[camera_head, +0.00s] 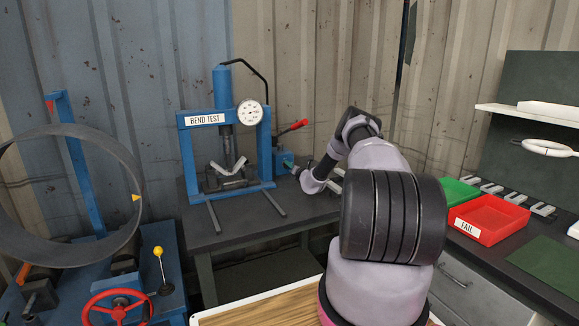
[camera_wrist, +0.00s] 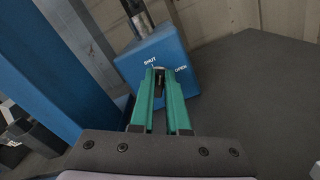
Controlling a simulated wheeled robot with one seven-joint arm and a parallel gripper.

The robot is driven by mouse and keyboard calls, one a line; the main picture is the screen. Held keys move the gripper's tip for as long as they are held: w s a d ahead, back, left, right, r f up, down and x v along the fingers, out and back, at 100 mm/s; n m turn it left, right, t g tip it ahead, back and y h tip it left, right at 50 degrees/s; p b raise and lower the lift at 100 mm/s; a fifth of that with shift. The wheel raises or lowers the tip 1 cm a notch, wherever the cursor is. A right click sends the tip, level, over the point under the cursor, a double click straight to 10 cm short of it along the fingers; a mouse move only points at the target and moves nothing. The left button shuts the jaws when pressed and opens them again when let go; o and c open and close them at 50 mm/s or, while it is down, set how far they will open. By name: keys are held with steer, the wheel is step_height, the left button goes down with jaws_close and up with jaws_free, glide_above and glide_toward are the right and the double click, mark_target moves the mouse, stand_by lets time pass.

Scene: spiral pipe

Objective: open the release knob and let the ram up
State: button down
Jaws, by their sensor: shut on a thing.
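The blue bend-test press (camera_head: 187,150) stands on a dark bench, with its dark ram (camera_head: 227,142) pointing down at a bent metal strip (camera_head: 238,164). The blue pump box (camera_wrist: 175,55) is at its right side, marked SHUT on the left and OPEN on the right. My gripper (camera_wrist: 160,76) is at the front of this box, its two green fingers closed around the small dark release knob (camera_wrist: 160,84). The fingers hide most of the knob, so its exact angle is hard to tell. Whether the ram touches the strip is unclear.
A pump lever (camera_head: 293,127) with a red grip rises from the box. A dial gauge (camera_head: 249,113) is on the press. A red FAIL tray (camera_head: 488,219) and a green tray (camera_head: 457,192) are at right. A large ring (camera_head: 130,170) and red handwheel (camera_head: 117,308) are at left.

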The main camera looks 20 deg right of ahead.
steer(key=m, duration=0.4)
steer(key=shift+d+f+m, duration=0.25)
steer(key=shift+m, duration=0.05)
steer(key=m, duration=0.5)
steer(key=shift+f+m, duration=0.3)
steer(key=shift+f, duration=0.05)
steer(key=c, duration=0.9)
jaws_free()
steer(key=s, duration=1)
steer(key=shift+s+d, duration=0.25)
steer(key=shift+s, duration=0.15)
